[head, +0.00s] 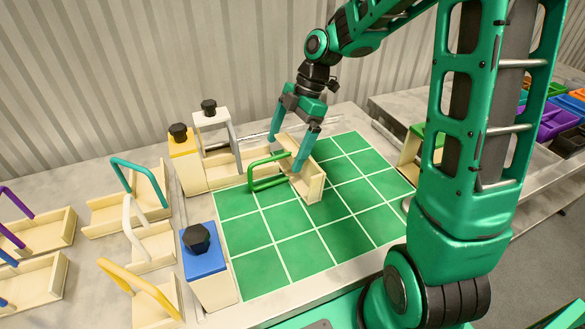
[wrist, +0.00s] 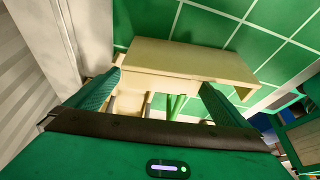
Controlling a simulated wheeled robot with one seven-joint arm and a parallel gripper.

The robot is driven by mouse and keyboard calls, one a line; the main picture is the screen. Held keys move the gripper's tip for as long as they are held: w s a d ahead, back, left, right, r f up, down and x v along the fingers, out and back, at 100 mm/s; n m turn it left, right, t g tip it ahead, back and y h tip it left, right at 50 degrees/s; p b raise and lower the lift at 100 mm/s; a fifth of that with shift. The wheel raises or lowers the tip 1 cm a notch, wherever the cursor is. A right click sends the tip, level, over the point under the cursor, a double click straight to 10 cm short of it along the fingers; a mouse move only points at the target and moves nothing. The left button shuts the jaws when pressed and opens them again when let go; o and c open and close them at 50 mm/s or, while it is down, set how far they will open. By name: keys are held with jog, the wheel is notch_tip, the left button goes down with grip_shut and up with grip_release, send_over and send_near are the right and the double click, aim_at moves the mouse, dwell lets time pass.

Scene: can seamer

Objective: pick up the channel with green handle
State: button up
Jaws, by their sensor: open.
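The channel with the green handle (head: 308,183) is a pale wooden trough on the green gridded mat. Its green loop handle (head: 267,171) sticks out on the left side. My gripper (head: 288,150) is open and low at the channel, with its fingers pointing down. One finger is in front of the channel and overlaps it in the head view; the other is toward its back left. In the wrist view, the channel's wood (wrist: 185,60) lies ahead of and between the open fingers (wrist: 162,88). The green handle shows partly between them. Contact is unclear.
Left of the mat (head: 255,268) stand blocks with black knobs: yellow-topped (head: 186,150), white and blue (head: 203,262). Other handled channels, including a teal-handled one (head: 130,205), lie further left. A green-topped wooden piece (head: 410,146) stands right. The mat's front is clear.

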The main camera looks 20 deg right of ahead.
jog(key=shift+f, duration=0.1)
jog(key=shift+c, duration=0.6)
jog(key=c, duration=1.2)
jog(key=shift+o, duration=0.2)
